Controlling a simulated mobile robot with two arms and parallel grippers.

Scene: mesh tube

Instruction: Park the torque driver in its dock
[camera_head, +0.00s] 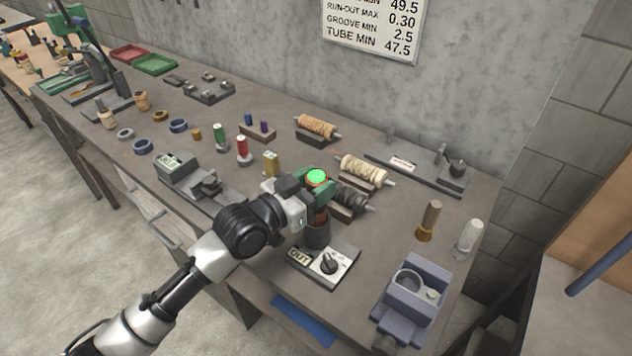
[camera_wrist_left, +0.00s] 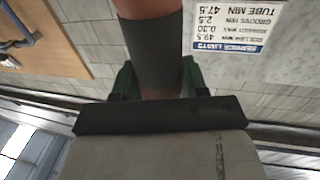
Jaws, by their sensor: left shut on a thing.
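My left gripper (camera_head: 317,190) is shut on the torque driver, upright above the front of the bench. The driver has a bright green round top (camera_head: 317,177), an orange body and a dark grey collar (camera_head: 317,236) below the fingers. In the left wrist view, which is upside down, the collar (camera_wrist_left: 155,50) and orange body (camera_wrist_left: 150,7) show beyond the green fingers. The driver's lower end is hard to make out in the head view. A blue-grey block (camera_head: 428,278) with a round cup, possibly the dock, stands at the front right. My right gripper is out of view.
A plate with an OUT label and a dial (camera_head: 333,264) lies just below the driver in the head view. A dark spool (camera_head: 352,197) sits close behind the gripper. A brown-handled tool (camera_head: 430,220) and a clear bottle (camera_head: 469,240) stand behind the blue-grey block.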

